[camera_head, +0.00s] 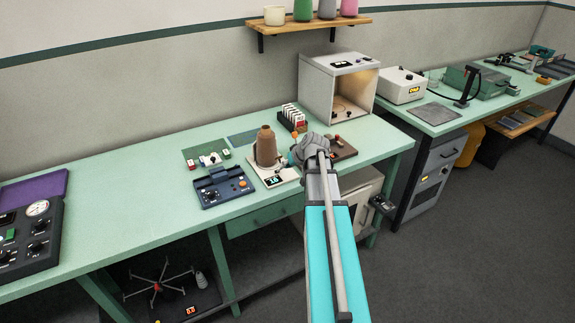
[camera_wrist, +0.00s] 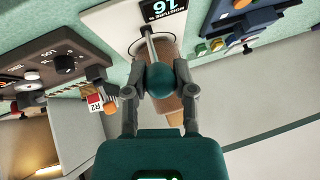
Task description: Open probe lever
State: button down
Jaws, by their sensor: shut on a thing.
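The probe lever shows in the wrist view as a metal rod with a round teal knob (camera_wrist: 166,78) at its near end. My gripper (camera_wrist: 160,88) is shut on this knob, one finger on each side. The rod runs to a white moisture meter (camera_wrist: 108,22) with a lit display. A brown yarn cone (camera_wrist: 172,105) is partly hidden behind the knob and fingers. In the head view, the cone (camera_head: 266,147) stands upright on the white meter (camera_head: 262,176). My gripper (camera_head: 292,158) is just right of the cone, and my wrist hides most of the lever.
A rack of red and white cards (camera_head: 291,118) stands behind my gripper. A dark brown device (camera_head: 343,152) is close on the right, and a blue device (camera_head: 222,189) on the left. A white booth (camera_head: 340,85) stands at the back right.

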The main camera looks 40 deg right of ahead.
jog(key=shift+s+f, duration=0.1)
jog(key=shift+s, duration=0.05)
jog(key=shift+c, duration=2.1)
grip_release()
